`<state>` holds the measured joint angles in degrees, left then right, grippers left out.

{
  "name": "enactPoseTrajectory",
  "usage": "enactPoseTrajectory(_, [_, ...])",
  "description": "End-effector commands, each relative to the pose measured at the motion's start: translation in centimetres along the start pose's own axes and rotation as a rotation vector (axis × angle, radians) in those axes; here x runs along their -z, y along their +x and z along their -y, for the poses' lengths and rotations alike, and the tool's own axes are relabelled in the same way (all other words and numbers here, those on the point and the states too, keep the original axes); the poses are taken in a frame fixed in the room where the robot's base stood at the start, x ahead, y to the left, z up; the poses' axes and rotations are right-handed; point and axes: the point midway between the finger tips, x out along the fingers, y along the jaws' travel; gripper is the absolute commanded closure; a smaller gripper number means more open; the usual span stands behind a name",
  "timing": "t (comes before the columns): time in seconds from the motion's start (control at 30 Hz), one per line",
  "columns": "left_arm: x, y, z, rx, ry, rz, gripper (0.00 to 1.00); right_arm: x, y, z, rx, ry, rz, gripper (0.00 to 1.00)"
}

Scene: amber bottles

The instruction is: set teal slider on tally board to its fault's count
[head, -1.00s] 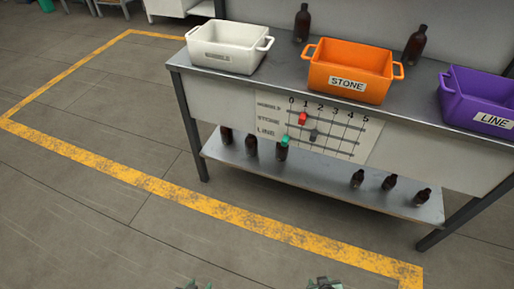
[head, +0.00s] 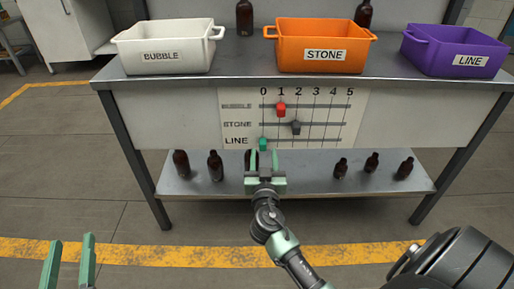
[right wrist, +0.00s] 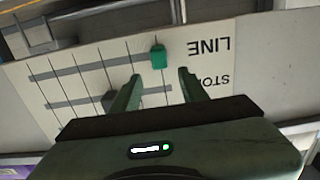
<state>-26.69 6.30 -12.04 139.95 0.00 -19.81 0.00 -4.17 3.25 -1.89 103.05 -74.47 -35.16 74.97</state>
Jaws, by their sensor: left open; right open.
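The tally board (head: 350,125) on the bench front has rows BUBBLE, STONE and LINE under columns 0 to 5. The teal slider (head: 263,144) is on the LINE row at 0; it also shows in the right wrist view (right wrist: 158,57). The red slider (head: 281,110) is at 1 on BUBBLE, the grey slider (head: 296,128) at 2 on STONE. My right gripper (head: 264,164) is open and empty, just below the teal slider in the head view; in the wrist view the slider is just beyond the fingertips. My left gripper (head: 69,260) is open and empty at lower left.
White BUBBLE (head: 163,58), orange STONE (head: 320,58) and purple LINE (head: 455,53) crates stand on the bench top. Dark bottles, such as this one (head: 215,166), stand on the lower shelf (head: 310,184), and two more behind the crates. The floor in front is clear.

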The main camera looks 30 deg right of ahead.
Motion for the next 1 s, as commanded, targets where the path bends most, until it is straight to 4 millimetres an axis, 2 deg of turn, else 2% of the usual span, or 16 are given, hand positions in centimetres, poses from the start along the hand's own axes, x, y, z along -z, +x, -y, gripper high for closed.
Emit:
enactPoseTrajectory(0.1, [-0.2, 0.0, 0.0, 0.001, 0.001, 0.010, 0.56, 0.1, 2.2, 0.1, 0.001, -0.002, -0.002, 0.56])
enactPoseTrajectory(0.3, [-0.2, 0.0, 0.0, 0.001, 0.001, 0.006, 0.56, 0.0, 4.6, 0.1, 0.001, -0.001, 0.000, 0.56])
enactPoseTrajectory(0.67, [-0.1, 0.0, 0.0, 0.000, 0.000, 0.002, 0.56, -0.1, 5.2, 0.1, 0.002, -0.001, 0.002, 0.56])
enactPoseTrajectory(0.83, [-0.1, 0.0, 0.0, 0.000, 0.000, 0.002, 0.56, -0.1, 5.2, 0.1, 0.002, -0.001, 0.002, 1.00])
enactPoseTrajectory(1.0, [-0.1, 0.0, 0.0, 0.000, 0.000, 0.001, 0.56, -0.1, 5.2, 0.1, 0.002, -0.001, 0.002, 1.00])
